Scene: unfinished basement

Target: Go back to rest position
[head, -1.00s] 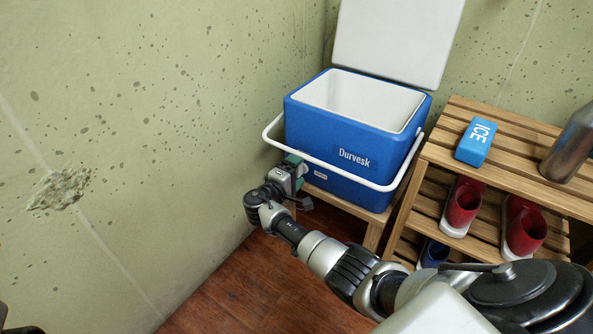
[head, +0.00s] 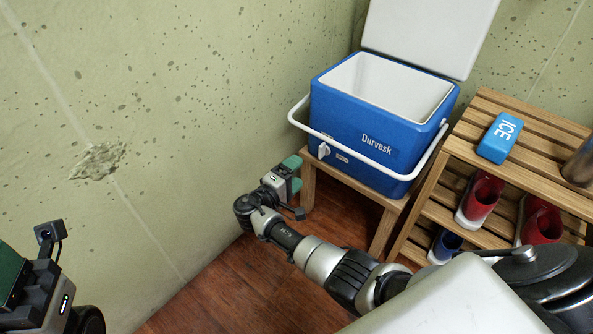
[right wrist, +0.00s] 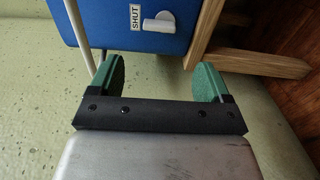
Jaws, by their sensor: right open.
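My right gripper (head: 294,174) is open and empty, beside the wooden stand and to the lower left of the blue cooler (head: 385,128) in the head view. In the right wrist view its two green fingers (right wrist: 160,78) are spread wide. The cooler's white lid (head: 430,35) stands open, and the visible inside looks empty. Part of my left gripper (head: 12,278) shows at the lower left edge; its fingertips are mostly cut off.
The cooler rests on a low wooden stand (head: 308,188). A slatted wooden rack (head: 545,133) to the right holds a blue ice pack (head: 499,138), a metal bottle (head: 580,163) and shoes (head: 480,198) below. A green speckled wall (head: 180,110) is close on the left.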

